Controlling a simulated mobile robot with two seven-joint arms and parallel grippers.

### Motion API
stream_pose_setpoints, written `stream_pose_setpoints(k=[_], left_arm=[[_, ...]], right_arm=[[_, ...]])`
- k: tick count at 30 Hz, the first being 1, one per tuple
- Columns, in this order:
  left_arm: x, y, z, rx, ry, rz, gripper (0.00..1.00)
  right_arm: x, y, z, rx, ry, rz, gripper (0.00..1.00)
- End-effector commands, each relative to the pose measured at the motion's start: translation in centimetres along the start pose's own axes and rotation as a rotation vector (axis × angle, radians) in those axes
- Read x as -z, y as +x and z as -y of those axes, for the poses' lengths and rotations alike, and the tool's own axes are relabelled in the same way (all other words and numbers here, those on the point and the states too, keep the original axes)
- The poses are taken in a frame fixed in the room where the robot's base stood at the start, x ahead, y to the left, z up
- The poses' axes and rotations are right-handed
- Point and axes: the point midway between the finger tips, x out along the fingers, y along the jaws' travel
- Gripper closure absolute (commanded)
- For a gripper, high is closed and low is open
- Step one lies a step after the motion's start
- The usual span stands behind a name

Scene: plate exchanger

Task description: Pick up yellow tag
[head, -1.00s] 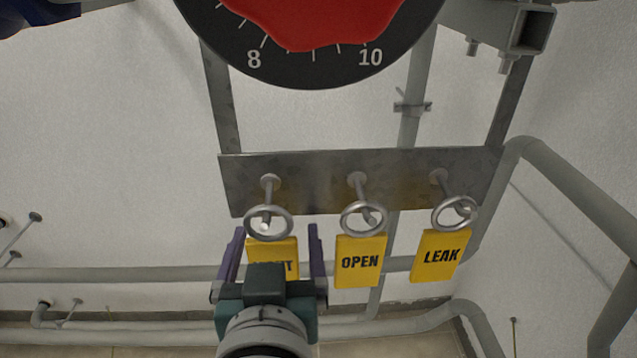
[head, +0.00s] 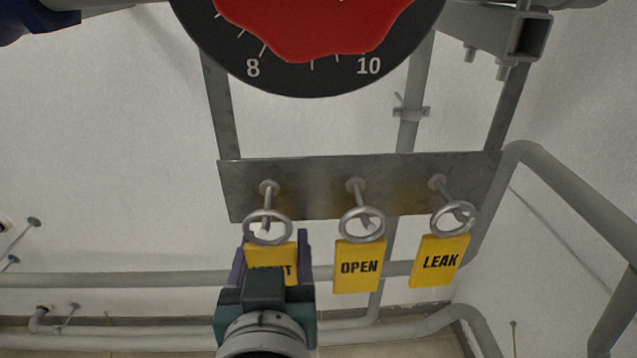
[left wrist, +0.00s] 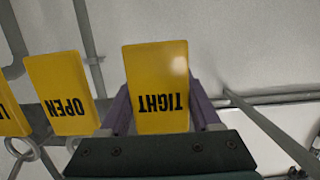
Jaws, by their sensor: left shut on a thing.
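Three yellow tags hang by metal rings from pegs on a grey metal plate. The leftmost in the head view is the TIGHT tag (head: 270,262), its lettering partly hidden by my gripper; it shows whole in the left wrist view (left wrist: 158,85). The OPEN tag (head: 359,267) hangs in the middle, also seen in the left wrist view (left wrist: 63,95). The LEAK tag (head: 440,261) hangs at the right. My left gripper (head: 271,262) is shut on the TIGHT tag, a purple finger at each side edge. The tag's ring (head: 268,227) is still around its peg. My right gripper is not seen.
The metal plate (head: 330,165) with its pegs is behind the tags. A large dial (head: 310,78) with a red area is above. Grey pipes (head: 130,278) run along the white wall below and at the right. The OPEN tag is close beside my left gripper.

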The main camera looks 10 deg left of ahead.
Motion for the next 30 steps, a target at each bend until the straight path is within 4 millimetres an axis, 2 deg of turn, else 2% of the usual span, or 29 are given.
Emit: stream_pose_setpoints(k=[5,8,14,21,25,30], left_arm=[[1.8,-0.4,0.0,0.001,-0.004,0.000,0.90],[0.9,-2.1,0.0,-0.001,-0.001,0.004,0.90],[-0.1,-6.6,0.0,0.000,-0.001,0.007,0.90],[-1.6,-13.2,0.0,0.001,0.000,0.006,0.90],[-2.1,-15.7,0.0,0.000,0.000,0.004,0.90],[-2.3,-17.5,0.0,0.000,0.000,0.002,0.90]], right_arm=[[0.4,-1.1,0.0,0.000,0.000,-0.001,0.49],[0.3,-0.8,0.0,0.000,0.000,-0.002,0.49],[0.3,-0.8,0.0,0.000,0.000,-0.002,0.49],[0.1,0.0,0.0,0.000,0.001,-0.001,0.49],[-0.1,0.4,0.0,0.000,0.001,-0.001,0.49],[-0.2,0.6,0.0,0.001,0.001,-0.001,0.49]])
